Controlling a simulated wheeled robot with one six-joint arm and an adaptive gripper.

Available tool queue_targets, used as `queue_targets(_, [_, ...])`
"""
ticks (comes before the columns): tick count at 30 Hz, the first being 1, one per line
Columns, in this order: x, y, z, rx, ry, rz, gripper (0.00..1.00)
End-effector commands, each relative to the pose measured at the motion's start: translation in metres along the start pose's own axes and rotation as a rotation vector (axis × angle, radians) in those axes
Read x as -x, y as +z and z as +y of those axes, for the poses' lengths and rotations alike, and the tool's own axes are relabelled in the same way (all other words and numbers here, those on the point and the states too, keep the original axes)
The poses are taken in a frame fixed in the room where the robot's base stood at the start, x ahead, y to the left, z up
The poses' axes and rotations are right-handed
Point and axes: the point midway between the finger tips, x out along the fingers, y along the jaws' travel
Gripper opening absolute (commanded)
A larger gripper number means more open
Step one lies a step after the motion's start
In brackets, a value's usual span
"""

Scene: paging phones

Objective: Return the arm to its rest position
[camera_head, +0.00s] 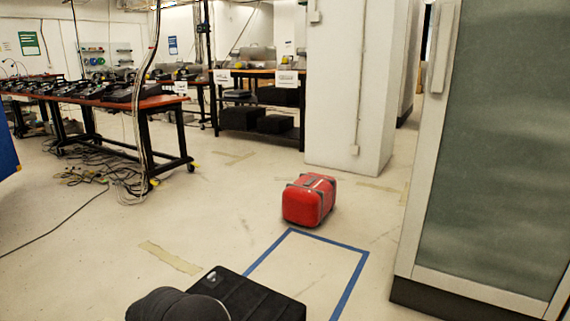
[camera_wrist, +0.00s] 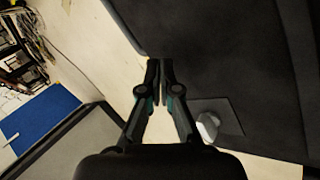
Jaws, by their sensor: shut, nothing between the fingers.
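My gripper (camera_wrist: 160,78) shows in the wrist view with its two dark fingers together and nothing between them. It points over the pale floor and the edge of a large dark surface that looks like my own base. In the head view, a dark rounded part of my arm is low at the bottom, over a black flat part of my body. The fingers do not show in the head view.
A red case (camera_head: 310,200) stands on the floor by a blue tape outline (camera_head: 341,247). A long table (camera_head: 108,100) with phones and hanging cables is at left. A glass-panelled cabinet (camera_head: 503,150) is close at right. A blue panel (camera_wrist: 45,118) shows in the wrist view.

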Motion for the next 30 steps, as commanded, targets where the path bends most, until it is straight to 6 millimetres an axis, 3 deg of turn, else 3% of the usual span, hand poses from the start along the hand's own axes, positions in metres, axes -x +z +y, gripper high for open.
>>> queue_targets(8, [0.07,0.072,-0.022,-0.318,-0.139,-0.158,0.0])
queue_targets(18, [0.205,0.175,-0.039,-0.74,-0.24,-0.339,0.0])
queue_targets(30, [0.363,0.265,-0.083,-1.161,-0.283,-0.462,0.0])
